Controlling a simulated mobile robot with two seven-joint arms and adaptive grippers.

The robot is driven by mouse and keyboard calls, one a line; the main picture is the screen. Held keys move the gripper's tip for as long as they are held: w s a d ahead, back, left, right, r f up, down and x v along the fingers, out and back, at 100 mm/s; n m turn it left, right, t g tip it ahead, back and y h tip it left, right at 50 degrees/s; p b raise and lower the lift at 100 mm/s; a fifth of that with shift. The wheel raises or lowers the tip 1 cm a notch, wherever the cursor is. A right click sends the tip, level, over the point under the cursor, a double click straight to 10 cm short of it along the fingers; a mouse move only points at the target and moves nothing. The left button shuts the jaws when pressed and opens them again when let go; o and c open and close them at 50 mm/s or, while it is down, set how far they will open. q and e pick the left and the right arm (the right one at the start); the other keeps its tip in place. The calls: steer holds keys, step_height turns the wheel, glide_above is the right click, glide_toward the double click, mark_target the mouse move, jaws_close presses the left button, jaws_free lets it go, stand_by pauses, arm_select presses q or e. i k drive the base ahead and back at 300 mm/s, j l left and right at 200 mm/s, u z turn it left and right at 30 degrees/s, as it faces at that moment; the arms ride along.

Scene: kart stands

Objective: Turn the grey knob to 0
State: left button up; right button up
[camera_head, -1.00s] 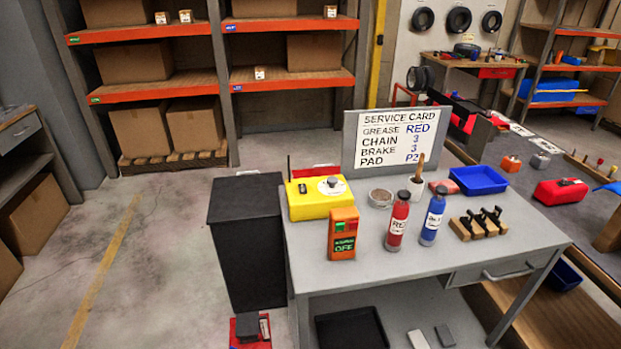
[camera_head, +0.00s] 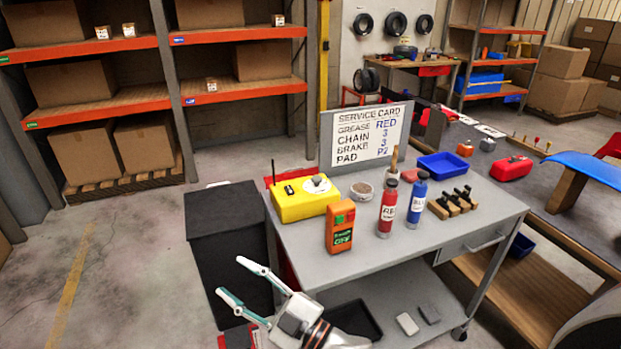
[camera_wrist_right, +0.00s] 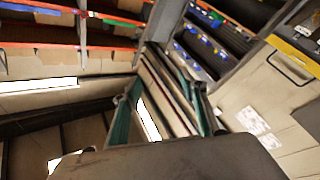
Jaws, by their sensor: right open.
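A yellow box (camera_head: 303,205) with a thin black antenna stands at the left back of the grey workbench. On its top is a round white dial (camera_head: 317,184) with a small knob at its middle; its colour and setting are too small to read. My right gripper (camera_head: 230,278) is open and empty in front of the bench's left side, well apart from the yellow box. Its two spread fingers also show in the right wrist view (camera_wrist_right: 166,95), with nothing between them. My left gripper is not in view.
An orange handset (camera_head: 340,228) stands in front of the yellow box. A red bottle (camera_head: 387,212) and a blue bottle (camera_head: 417,205) stand to its right. A service card board (camera_head: 364,137) rises behind. A black bin (camera_head: 225,235) stands left of the bench (camera_head: 300,255).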

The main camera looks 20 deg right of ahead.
mark_target(316, 180)
steer(key=i+l, duration=0.45)
steer(key=l, duration=0.25)
steer(key=i+l, duration=0.25)
steer(key=l, duration=0.15)
